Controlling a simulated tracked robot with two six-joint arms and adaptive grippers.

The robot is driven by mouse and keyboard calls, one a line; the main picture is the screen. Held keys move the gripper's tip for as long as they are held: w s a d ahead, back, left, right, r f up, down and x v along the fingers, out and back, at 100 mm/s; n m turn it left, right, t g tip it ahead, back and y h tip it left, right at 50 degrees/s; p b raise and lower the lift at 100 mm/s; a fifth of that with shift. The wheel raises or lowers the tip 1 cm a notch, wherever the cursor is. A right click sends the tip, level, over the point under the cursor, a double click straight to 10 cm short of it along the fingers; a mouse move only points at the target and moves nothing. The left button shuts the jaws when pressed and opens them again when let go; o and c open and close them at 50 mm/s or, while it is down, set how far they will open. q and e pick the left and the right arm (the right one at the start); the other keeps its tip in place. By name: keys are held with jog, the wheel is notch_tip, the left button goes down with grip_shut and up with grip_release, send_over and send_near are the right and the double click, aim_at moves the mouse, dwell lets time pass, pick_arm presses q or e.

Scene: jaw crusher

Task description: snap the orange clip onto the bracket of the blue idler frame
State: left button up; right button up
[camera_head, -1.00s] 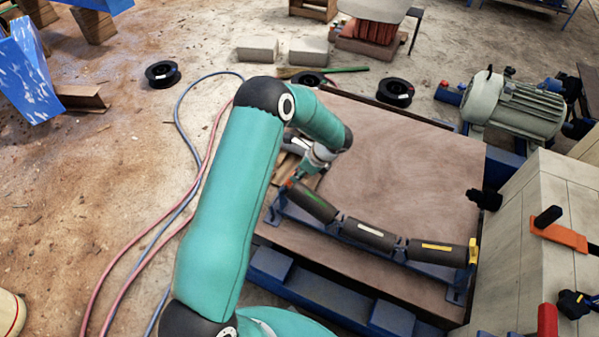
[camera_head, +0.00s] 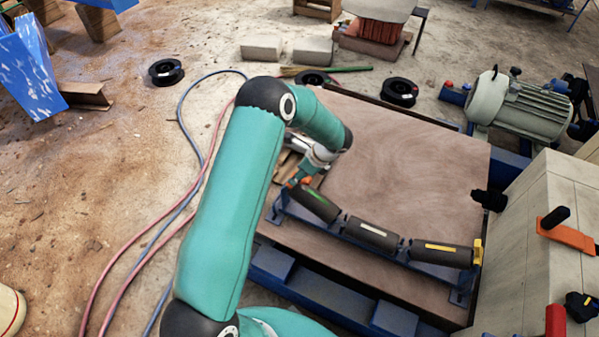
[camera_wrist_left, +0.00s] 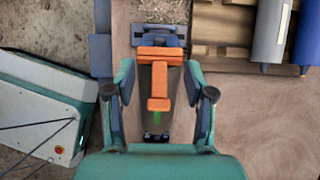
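The blue idler frame (camera_head: 347,240) lies on the brown plate and bears three dark rollers (camera_head: 372,233). The orange clip (camera_wrist_left: 160,78) is T-shaped and sits at the frame's left end, over the bracket area (camera_wrist_left: 160,32). In the head view a small orange part of the clip (camera_head: 292,184) shows there. Whether it is fully seated on the bracket cannot be told. My left gripper (camera_wrist_left: 160,78) is open, a finger on each side of the clip with narrow gaps; it also shows in the head view (camera_head: 302,181). My right gripper is not in view.
A yellow clip (camera_head: 477,252) is at the frame's right end. Bare brown plate (camera_head: 400,160) lies behind the rollers. Grey and blue cylinders (camera_wrist_left: 272,30) lie on wooden slats near the gripper. A motor (camera_head: 520,105) and a pale machine housing (camera_head: 550,200) stand at the right.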

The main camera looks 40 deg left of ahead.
pick_arm(q)
jog(key=v, duration=1.2)
jog(key=shift+s, duration=0.1)
dwell(0.4)
